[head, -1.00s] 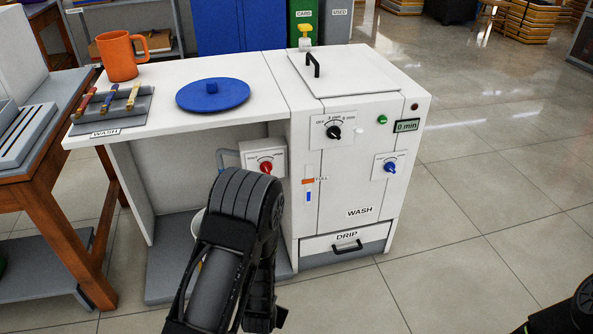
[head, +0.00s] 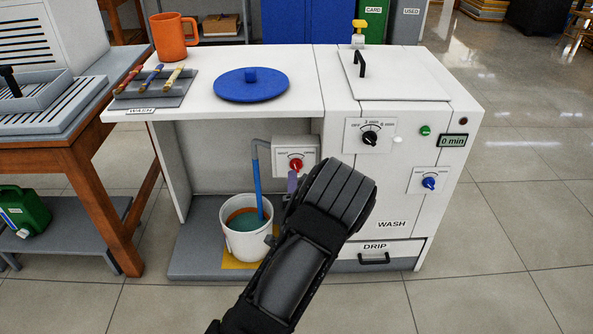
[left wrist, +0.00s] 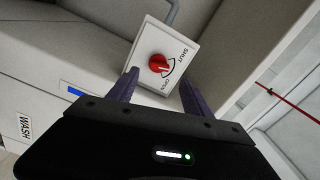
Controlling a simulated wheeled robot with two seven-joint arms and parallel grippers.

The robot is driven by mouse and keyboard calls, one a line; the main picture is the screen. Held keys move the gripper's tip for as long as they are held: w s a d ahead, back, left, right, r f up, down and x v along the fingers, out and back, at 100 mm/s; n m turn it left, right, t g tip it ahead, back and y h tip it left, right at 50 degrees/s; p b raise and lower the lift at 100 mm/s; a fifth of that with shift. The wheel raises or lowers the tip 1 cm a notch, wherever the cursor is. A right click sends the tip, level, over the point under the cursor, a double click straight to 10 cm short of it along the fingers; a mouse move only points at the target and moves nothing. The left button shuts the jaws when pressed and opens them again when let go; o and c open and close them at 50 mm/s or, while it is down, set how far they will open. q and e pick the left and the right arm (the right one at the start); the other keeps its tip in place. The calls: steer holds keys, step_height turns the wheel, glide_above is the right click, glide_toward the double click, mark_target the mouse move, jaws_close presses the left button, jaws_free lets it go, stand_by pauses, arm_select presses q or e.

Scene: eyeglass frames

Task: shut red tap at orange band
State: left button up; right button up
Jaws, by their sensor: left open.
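My left gripper (head: 290,190) is just below the tap, partly hidden by my arm. In the left wrist view its two purple fingers (left wrist: 159,82) are apart, with the knob just beyond and between their tips and nothing held. My right gripper is out of view.
A white bucket (head: 247,238) with teal liquid and an orange inner area stands below, a blue stream or tube running into it. The washer (head: 400,215) is at right. The counter (head: 225,107) overhangs the tap, with a blue lid (head: 251,88) on top.

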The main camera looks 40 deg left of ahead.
mark_target(296, 166)
arm_select(q)
steer(key=b+x, duration=0.1)
steer(key=x, duration=0.6)
steer(key=shift+w+a, duration=0.3)
steer(key=shift+c, duration=0.2)
jaws_close()
